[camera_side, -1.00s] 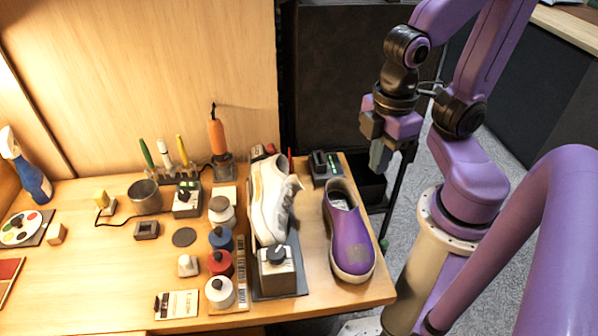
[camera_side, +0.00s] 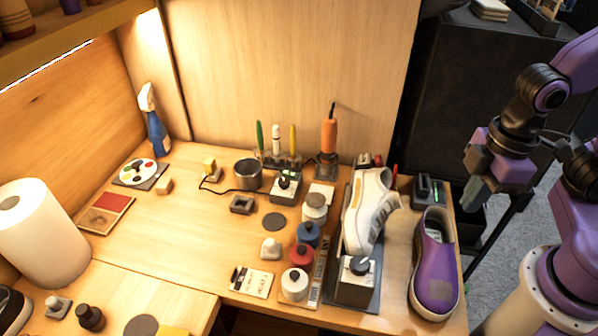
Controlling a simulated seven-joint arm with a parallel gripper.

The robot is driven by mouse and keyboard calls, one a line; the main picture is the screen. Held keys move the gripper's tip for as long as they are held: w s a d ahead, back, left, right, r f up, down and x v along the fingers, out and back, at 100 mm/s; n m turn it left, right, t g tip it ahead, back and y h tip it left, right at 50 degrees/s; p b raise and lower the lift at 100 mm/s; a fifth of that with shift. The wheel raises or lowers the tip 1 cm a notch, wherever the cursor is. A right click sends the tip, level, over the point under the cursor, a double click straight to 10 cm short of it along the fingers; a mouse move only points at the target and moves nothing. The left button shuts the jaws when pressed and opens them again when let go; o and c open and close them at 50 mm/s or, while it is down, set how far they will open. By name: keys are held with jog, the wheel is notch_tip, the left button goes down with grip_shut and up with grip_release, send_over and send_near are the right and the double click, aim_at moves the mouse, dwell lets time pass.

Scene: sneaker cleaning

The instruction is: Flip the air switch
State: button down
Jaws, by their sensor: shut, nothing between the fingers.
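My gripper (camera_side: 472,195) is shut and empty, pointing down beyond the table's right edge. It is above and to the right of the purple sneaker (camera_side: 434,270). No label marks the air switch, and I cannot tell for certain which device it is. A small grey box with a black knob and green lights (camera_side: 286,187) stands at the back of the table. A larger box with a dark knob (camera_side: 356,281) stands in front of the white sneaker (camera_side: 368,210). A dark device with a green light (camera_side: 428,190) sits at the back right corner. My gripper touches none of them.
An orange-handled tool (camera_side: 329,135) stands upright behind the white sneaker. Several paint jars (camera_side: 302,254) line its left side. A metal cup (camera_side: 248,175) is left of the small knob box. The wooden table (camera_side: 190,225) has free room at centre left.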

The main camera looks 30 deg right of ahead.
jog(key=w+a+f+t+y, duration=0.2)
jog(key=w+a, duration=0.5)
jog(key=w, duration=0.5)
jog(key=n+t+y, duration=0.1)
jog(key=t+y, duration=0.2)
jog(key=t, duration=0.4)
send_over(289, 174)
jog(key=s+d, duration=0.1)
notch_tip(289, 174, down, 9)
jog(key=shift+d, duration=0.15)
jog(key=shift+s, duration=0.1)
jog(key=shift+w+a+f, duration=0.15)
jog(key=shift+a+f, duration=0.05)
jog(key=shift+f, duration=1.25)
jog(key=shift+w+a+f, duration=0.15)
jog(key=shift+w+f, duration=0.05)
jog(key=shift+f, duration=1.25)
jog(key=shift+w+a+f, duration=0.15)
jog(key=shift+a+f, duration=0.05)
jog(key=shift+f, duration=1.25)
jog(key=shift+f, duration=0.2)
jog(key=shift+f, duration=0.25)
